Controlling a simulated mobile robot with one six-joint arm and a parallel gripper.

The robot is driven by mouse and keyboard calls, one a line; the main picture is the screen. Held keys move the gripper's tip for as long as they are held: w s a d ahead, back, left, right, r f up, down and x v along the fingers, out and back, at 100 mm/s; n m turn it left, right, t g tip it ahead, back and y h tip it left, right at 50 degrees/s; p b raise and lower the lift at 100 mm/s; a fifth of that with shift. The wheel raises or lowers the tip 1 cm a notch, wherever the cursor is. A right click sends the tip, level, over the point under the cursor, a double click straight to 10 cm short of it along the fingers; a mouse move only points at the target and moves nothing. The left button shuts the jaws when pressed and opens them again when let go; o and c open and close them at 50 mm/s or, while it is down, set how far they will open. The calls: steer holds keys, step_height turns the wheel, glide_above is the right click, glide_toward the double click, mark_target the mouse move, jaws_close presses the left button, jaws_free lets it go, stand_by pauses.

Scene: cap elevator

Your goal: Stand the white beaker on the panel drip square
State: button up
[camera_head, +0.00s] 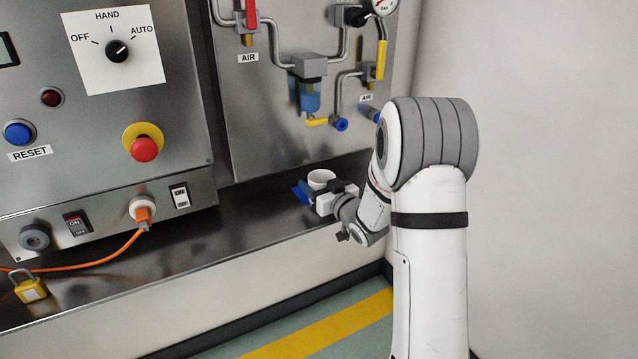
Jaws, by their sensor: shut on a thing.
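The white beaker (321,178) is upright on or just above the steel ledge, below the air panel. Its round open mouth shows, and its lower part is hidden behind my gripper. My gripper (322,190) is shut on the beaker, reaching in from the right. A small blue patch (301,192), perhaps the drip square, shows at the left of the beaker. The rest of it is hidden by the beaker and gripper. I cannot tell whether the beaker's base touches it.
Above the beaker hang a blue filter bowl (309,97) and a yellow-handled drain valve (318,122). The control cabinet (100,185) stands at the left, with an orange cable (110,258) and a yellow padlock (31,289).

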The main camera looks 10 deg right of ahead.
steer(key=shift+f+b, duration=0.65)
steer(key=shift+b, duration=0.05)
steer(key=o, duration=1)
steer(key=shift+o, duration=0.2)
steer(key=v, duration=0.7)
steer(key=shift+s+d+p, duration=0.1)
steer(key=shift+s+p, duration=0.25)
steer(key=shift+p, duration=0.05)
steer(key=shift+r, duration=0.1)
